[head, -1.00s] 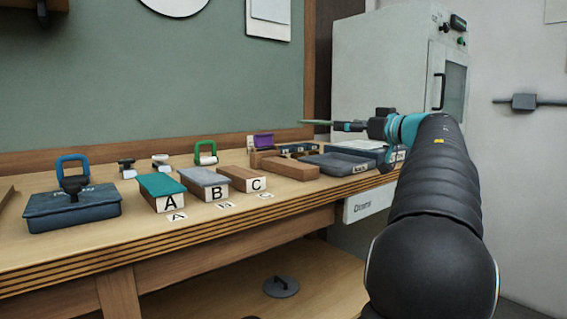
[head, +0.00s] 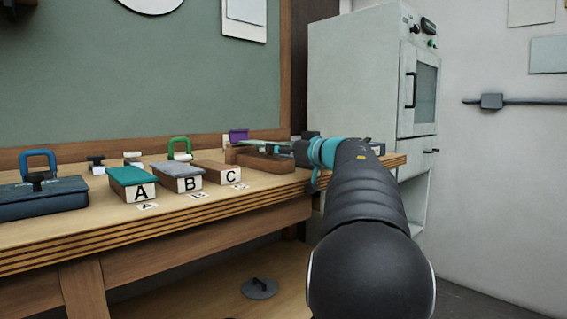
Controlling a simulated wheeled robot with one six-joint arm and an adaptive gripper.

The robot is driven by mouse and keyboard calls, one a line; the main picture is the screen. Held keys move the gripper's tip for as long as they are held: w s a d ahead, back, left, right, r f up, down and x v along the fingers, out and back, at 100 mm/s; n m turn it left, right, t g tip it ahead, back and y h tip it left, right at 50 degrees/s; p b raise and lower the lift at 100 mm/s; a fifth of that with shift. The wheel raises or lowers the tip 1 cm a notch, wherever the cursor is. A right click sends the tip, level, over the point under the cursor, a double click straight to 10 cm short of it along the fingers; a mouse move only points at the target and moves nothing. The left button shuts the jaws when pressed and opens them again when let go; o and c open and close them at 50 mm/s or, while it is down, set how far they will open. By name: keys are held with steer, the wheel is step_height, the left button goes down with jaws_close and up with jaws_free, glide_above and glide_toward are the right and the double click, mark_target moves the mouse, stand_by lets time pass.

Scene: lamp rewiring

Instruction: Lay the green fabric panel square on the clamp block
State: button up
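The green fabric panel (head: 248,143) shows edge-on as a thin green sliver at the tip of my gripper (head: 268,148). My gripper appears shut on it, low over the back right of the bench. A brown block (head: 265,163) lies just below the gripper; I cannot tell whether the panel touches anything. The clamp block is not clearly marked; it may be this brown block or the wooden piece beside it. My arm covers much of that area.
Blocks A (head: 140,192) with a teal top, B (head: 188,185) with a grey top and C (head: 231,176) with a bare brown top stand mid-bench. A dark blue case (head: 45,203) lies left. A purple item (head: 238,135) stands behind the gripper. A grey cabinet (head: 350,80) stands at right.

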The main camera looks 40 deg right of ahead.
mark_target(284, 160)
steer(key=shift+f+b, duration=0.55)
steer(key=shift+f, duration=0.95)
steer(key=shift+f, duration=0.15)
steer(key=o, duration=1.1)
steer(key=shift+s, duration=0.2)
steer(key=s+d+p, duration=0.1)
steer(key=s, duration=1)
steer(key=shift+s, duration=0.3)
